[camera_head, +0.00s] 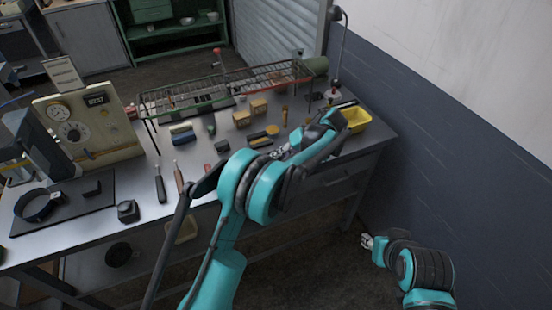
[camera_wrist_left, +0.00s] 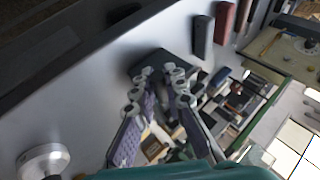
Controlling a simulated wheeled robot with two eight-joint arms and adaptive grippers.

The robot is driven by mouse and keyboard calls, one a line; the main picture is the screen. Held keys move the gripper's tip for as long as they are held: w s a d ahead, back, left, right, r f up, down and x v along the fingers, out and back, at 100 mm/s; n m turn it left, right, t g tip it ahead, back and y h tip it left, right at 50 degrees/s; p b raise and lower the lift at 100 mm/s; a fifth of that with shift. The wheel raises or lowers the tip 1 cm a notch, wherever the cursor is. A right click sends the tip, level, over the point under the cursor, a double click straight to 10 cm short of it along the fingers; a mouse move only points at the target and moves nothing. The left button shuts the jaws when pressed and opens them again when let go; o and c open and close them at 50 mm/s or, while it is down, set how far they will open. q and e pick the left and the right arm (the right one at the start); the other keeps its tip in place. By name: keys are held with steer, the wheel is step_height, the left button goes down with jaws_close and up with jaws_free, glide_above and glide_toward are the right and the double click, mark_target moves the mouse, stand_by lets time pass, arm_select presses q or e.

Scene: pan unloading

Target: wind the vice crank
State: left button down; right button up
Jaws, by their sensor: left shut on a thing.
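My left gripper (camera_wrist_left: 163,85) is drawn in at its fingertips, shut on the vice crank, whose shape between the fingers is too small and covered to make out. A dark low object (camera_wrist_left: 165,62) on the bench lies just past the fingertips. In the head view my left arm reaches across the bench and the left gripper (camera_head: 283,152) points left, low over the right part of the bench. The vice itself is not clear there, largely hidden by my arm. My right gripper (camera_head: 367,241) is off the front of the bench at the lower right, touching nothing.
A wall (camera_head: 440,125) stands close at the right. The floor in front of the bench is clear.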

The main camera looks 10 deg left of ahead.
arm_select(q)
steer(key=shift+w+d+f+m+g+y+b, duration=0.1)
steer(key=shift+d+f+m+g+y+b, duration=0.2)
steer(key=shift+y, duration=0.35)
steer(key=shift+w+f+m+g+y+b, duration=0.1)
steer(key=shift+f+g+y+b, duration=0.15)
steer(key=shift+g+y+b, duration=0.3)
steer(key=shift+y, duration=0.3)
steer(key=c, duration=1.6)
jaws_free()
steer(key=shift+o, duration=0.2)
steer(key=shift+r, duration=0.15)
step_height(320, 180, up, 10)
steer(key=shift+f, duration=0.1)
